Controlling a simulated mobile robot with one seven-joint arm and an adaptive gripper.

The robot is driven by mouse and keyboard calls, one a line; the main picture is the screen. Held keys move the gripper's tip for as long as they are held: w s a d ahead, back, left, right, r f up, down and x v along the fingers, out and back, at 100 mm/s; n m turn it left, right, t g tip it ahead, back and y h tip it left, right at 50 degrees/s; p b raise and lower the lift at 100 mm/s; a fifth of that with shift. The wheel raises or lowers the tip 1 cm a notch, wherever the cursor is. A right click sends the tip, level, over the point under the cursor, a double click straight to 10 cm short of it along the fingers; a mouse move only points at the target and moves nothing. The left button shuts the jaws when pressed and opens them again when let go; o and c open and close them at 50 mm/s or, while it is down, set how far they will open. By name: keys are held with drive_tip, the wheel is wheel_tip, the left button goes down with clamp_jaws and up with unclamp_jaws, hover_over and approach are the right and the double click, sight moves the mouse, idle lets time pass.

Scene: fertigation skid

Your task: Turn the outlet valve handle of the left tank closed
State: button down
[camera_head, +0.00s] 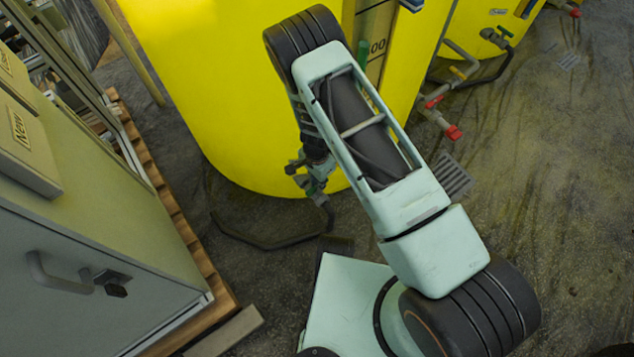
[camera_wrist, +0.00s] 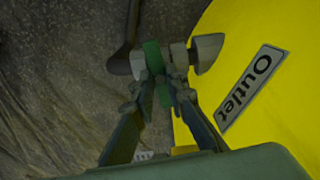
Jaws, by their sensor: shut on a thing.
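The left tank (camera_head: 225,110) is a large yellow cylinder behind my arm. The wrist view shows its yellow wall (camera_wrist: 285,110) with an "Outlet" label (camera_wrist: 249,86). Beside the label, low on the tank, is the outlet valve with grey fittings (camera_wrist: 206,52) and a green handle (camera_wrist: 153,58). My gripper (camera_wrist: 161,84) is shut on the green handle, one finger on each side. In the head view my gripper (camera_head: 311,172) is at the valve at the tank's lower front, mostly hidden by my arm. The handle's exact angle is hard to tell.
A grey cabinet (camera_head: 95,245) on a wooden pallet (camera_head: 165,200) stands close on the left. A dark hose (camera_head: 265,243) lies on the floor by the valve. Other valves with red handles (camera_head: 452,131) stick out at the right. The floor at the right is mostly clear.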

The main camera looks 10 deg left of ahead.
drive_tip(key=shift+m, duration=0.5)
drive_tip(key=c, duration=1.9)
unclamp_jaws()
drive_tip(key=shift+c, duration=0.2)
wheel_tip(320, 180, up, 12)
